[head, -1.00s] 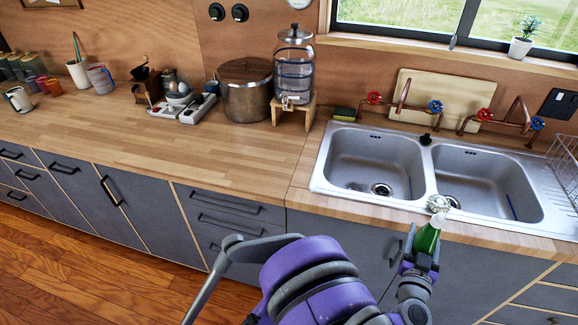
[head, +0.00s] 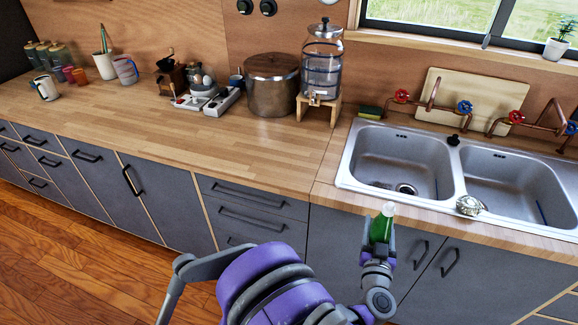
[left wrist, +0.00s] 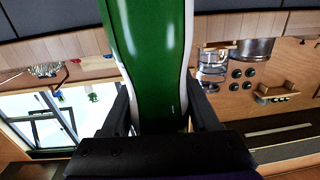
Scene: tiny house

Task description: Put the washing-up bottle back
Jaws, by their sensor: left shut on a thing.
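The washing-up bottle (head: 381,228) is green with a pale top. It is held nearly upright in front of the counter, below the sink's front left edge in the head view. My left gripper (head: 378,247) is shut on it. In the left wrist view the green bottle (left wrist: 147,50) fills the middle between the two fingers (left wrist: 160,115), and its ends are not seen there. The double-basin steel sink (head: 398,163) is set in the wooden counter (head: 180,137). My right gripper is not in view.
A small round ornate item (head: 470,206) sits at the sink's front edge. A green sponge (head: 370,112) lies behind the left basin. A glass dispenser (head: 322,70) and big pot (head: 272,88) stand left of the sink. The counter's front strip there is clear.

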